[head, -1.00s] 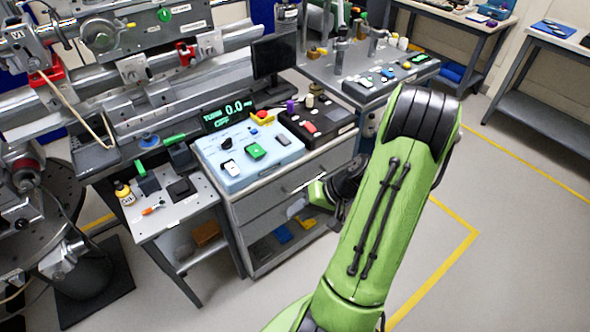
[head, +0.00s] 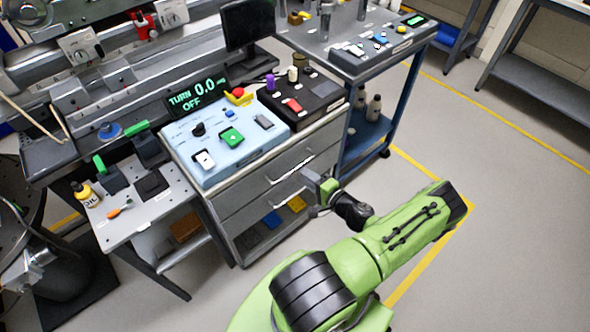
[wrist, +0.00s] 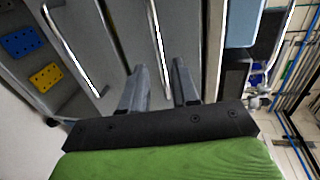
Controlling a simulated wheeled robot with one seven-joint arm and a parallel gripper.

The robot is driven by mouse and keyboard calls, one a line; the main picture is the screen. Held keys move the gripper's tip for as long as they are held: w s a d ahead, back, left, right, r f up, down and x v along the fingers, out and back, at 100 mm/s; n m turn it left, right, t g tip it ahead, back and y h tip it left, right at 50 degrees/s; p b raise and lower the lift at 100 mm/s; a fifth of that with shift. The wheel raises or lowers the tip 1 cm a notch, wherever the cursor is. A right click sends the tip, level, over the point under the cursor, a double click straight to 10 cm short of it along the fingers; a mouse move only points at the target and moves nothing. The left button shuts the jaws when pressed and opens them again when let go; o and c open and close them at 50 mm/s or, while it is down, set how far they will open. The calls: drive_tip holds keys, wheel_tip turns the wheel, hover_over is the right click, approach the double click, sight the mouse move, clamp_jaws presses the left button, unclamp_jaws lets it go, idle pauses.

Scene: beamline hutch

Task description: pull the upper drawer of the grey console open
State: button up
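The grey console (head: 240,215) stands in the middle of the head view with two drawers, both looking closed. The upper drawer (head: 262,180) has a bright bar handle (head: 291,168); the lower drawer (head: 255,212) has a similar one. In the wrist view the upper handle (wrist: 156,45) runs between the lines of my two fingers, and the lower handle (wrist: 72,50) is to the left. My gripper (wrist: 157,75) is open, its fingers apart and pointing at the drawer fronts. It also shows in the head view (head: 313,184), close to the console's right end. I cannot tell whether it touches the handle.
A light blue control panel (head: 222,158) and a black button box (head: 312,108) sit on the console. Blue and yellow blocks (head: 297,204) lie on its bottom shelf. A small side table (head: 135,208) stands left. The floor in front is clear.

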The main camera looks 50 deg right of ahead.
sight(295, 168)
drive_tip(key=b+x, duration=0.1)
drive_tip(key=x, duration=0.5)
drive_tip(key=shift+w, duration=0.4)
clamp_jaws()
